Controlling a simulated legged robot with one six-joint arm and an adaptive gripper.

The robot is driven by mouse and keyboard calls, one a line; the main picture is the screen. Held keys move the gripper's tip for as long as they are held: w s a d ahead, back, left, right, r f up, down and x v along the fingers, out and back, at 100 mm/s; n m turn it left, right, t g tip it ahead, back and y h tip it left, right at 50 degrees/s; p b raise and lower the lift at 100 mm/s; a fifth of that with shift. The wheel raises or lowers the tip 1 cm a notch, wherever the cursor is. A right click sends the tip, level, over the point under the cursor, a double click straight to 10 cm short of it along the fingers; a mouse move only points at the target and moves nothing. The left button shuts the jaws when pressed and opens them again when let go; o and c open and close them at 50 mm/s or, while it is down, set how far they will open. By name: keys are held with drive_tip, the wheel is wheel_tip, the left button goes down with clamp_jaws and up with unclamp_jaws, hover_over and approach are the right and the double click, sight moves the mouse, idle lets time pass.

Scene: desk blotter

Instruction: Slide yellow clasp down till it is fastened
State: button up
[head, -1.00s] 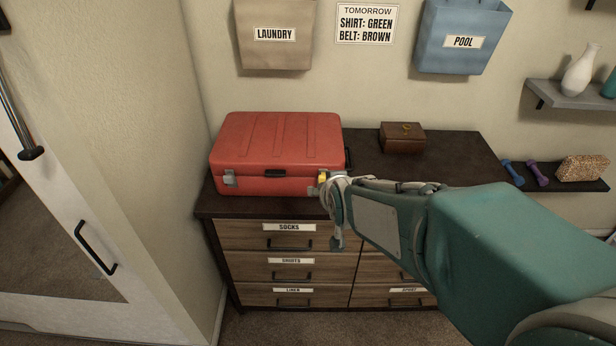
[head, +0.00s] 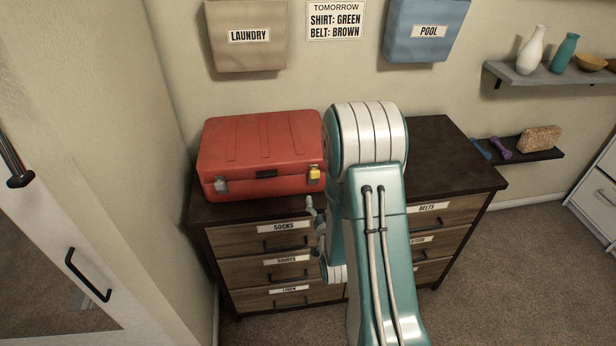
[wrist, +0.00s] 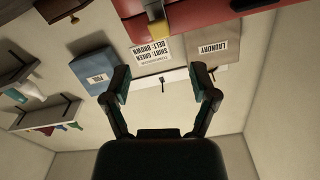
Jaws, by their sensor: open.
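The red suitcase (head: 262,148) lies shut on the dresser top. The yellow clasp (head: 315,173) is at the right of its front face, uncovered. In the upside-down wrist view, the yellow clasp (wrist: 157,29) sits at the upper end of its silver plate (wrist: 152,5); whether it is fastened I cannot tell. My gripper (wrist: 160,82) is open and empty, its fingers apart from the clasp. In the head view my gripper (head: 315,222) shows only partly, below the clasp in front of the drawers; my arm hides the rest.
A silver clasp (head: 220,184) is on the suitcase's front left. The dresser top (head: 438,150) shows bare to the right of my arm. Laundry (head: 247,38) and pool (head: 427,32) bins hang on the wall. A mirrored door (head: 60,270) stands at the left.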

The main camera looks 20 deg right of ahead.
sight(315, 177)
drive_tip(key=x, duration=1)
drive_tip(key=shift+w, duration=0.15)
drive_tip(key=shift+w+d, duration=0.2)
